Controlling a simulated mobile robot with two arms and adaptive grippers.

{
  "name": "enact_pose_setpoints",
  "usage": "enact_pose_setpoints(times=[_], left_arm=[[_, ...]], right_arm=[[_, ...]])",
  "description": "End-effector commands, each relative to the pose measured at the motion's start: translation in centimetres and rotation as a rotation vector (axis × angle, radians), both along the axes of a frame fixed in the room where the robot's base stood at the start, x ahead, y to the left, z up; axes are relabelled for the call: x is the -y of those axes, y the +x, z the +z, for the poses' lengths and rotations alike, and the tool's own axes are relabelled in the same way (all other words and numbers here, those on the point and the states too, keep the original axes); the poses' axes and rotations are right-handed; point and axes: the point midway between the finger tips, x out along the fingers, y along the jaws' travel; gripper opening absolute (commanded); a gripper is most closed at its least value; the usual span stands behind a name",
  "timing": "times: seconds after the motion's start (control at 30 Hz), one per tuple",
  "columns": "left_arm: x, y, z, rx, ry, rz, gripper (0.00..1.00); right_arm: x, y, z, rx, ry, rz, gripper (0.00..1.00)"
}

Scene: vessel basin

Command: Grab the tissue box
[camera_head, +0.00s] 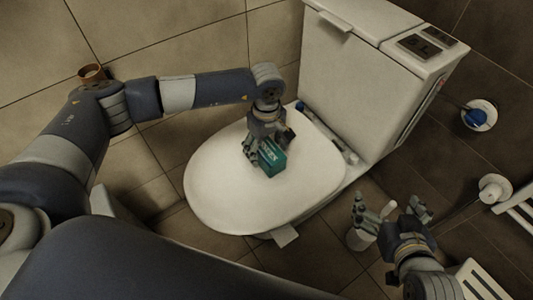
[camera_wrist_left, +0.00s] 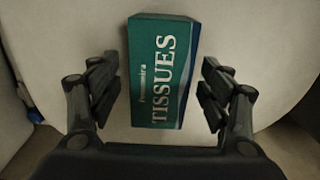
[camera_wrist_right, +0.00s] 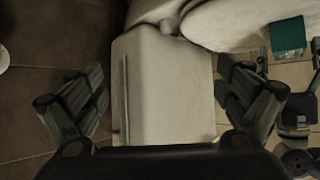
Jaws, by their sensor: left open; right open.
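The teal tissue box (camera_head: 272,158) lies on the closed white toilet lid (camera_head: 215,190). My left gripper (camera_head: 264,150) is right at the box. In the left wrist view the box (camera_wrist_left: 162,72) reads "TISSUES" and sits between the two open fingers (camera_wrist_left: 160,95), with a gap on each side. My right gripper (camera_head: 392,208) is open and empty, to the right of the toilet, away from the box. The right wrist view shows the box (camera_wrist_right: 288,36) at the upper right, beyond the open right fingers (camera_wrist_right: 162,92).
The white toilet tank (camera_head: 355,80) stands behind the lid. A white cylindrical holder (camera_head: 360,238) is on the floor beside my right gripper. A bowl with a blue item (camera_head: 474,117) and a white rack (camera_head: 518,205) are at the right. The lid around the box is clear.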

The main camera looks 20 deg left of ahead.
Motion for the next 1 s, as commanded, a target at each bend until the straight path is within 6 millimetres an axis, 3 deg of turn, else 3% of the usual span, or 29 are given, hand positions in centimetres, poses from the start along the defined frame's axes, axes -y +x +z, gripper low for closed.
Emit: enact_pose_setpoints(times=[0.1, 0.3, 0.8, 1.0], left_arm=[[0.0, 0.0, 0.0, 0.000, 0.000, 0.000, 0.69], [0.0, 0.0, 0.0, 0.000, 0.000, 0.000, 0.24], [0.0, 0.1, 0.7, 0.002, -0.001, 0.001, 0.23], [0.0, 0.1, 2.6, 0.002, 0.000, 0.001, 0.23]], right_arm=[[0.0, 0.0, 0.0, -0.001, 0.000, 0.000, 0.94], [0.0, 0.0, 0.0, -0.002, 0.000, 0.000, 0.94], [0.1, -0.2, -0.2, -0.019, -0.005, -0.001, 0.94], [0.9, -2.2, -1.9, -0.140, -0.031, -0.010, 0.94]])
